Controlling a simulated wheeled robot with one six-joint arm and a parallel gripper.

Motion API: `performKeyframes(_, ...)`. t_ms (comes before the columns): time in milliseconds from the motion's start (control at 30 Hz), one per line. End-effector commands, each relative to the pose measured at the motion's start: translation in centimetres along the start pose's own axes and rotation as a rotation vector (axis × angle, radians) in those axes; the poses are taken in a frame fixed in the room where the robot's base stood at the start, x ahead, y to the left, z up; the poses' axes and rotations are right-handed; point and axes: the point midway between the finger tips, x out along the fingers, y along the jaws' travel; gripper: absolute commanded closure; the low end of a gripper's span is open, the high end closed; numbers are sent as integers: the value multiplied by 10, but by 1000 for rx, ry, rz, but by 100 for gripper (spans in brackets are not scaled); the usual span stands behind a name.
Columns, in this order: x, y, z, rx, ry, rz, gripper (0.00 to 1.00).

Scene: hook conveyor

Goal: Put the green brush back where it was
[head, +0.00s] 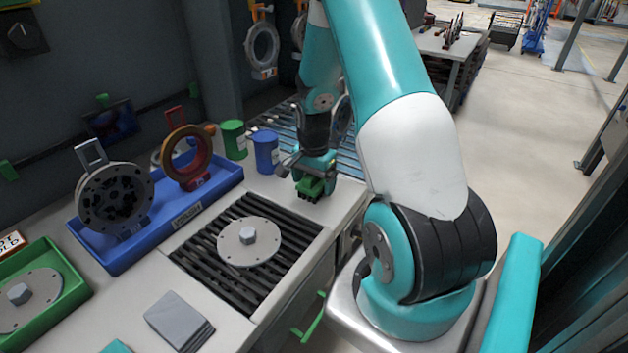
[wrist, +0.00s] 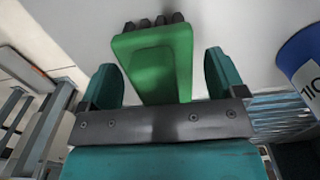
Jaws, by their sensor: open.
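The green brush (head: 312,188) is on the pale worktop at its right end, close to the front edge, with dark bristles at its near end. In the wrist view the green brush (wrist: 158,62) lies between the two fingers, its bristles at the top of the picture. My gripper (head: 306,172) is at the brush from above and behind. In the wrist view my gripper (wrist: 163,82) is open, with a gap visible on both sides of the brush. Whether the brush rests fully flat on the worktop is hard to tell.
A blue can (head: 265,152) and a green can (head: 233,140) stand just left of the gripper. A dark grate with a round flanged plate (head: 249,241) lies nearer. A blue tray (head: 198,206) holds ring parts. Bare worktop (head: 268,190) separates grate and cans.

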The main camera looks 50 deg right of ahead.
Motion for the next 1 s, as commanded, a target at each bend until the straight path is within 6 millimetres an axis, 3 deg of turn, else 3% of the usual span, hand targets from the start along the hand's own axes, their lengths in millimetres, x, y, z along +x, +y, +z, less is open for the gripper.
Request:
performKeyframes(167, -24, -1, -1, 0, 4, -5, 11)
performKeyframes(500, -96, -1, 0, 0, 4, -4, 11)
performKeyframes(700, -118, 0, 0, 0, 2, -2, 11)
performKeyframes(833, -122, 0, 0, -2, 0, -1, 11)
performKeyframes(933, -130, -7, 17, -75, -6, -15, 11)
performKeyframes(1000, -143, -17, 49, -221, -17, -43, 11)
